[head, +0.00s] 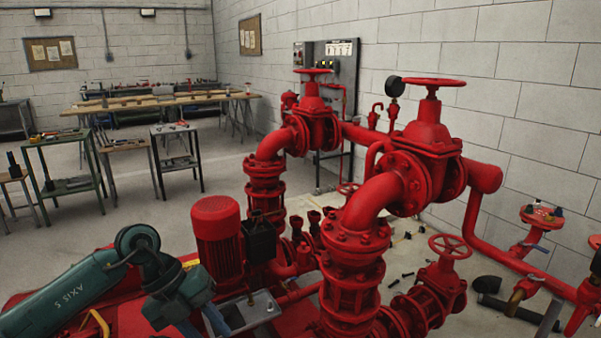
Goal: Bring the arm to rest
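The gripper is over the red pump base, left of a grey metal plate (252,308). Its fingertips are small and partly cut off, so I cannot tell whether they are open or hold anything. My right gripper is not in view.
Close beside the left gripper stand a red motor (217,238) and a red vertical pipe column (352,285). Red gate valves (428,150) rise behind. Small tables (65,165) and a long workbench (160,103) stand further back. Grey floor lies open between.

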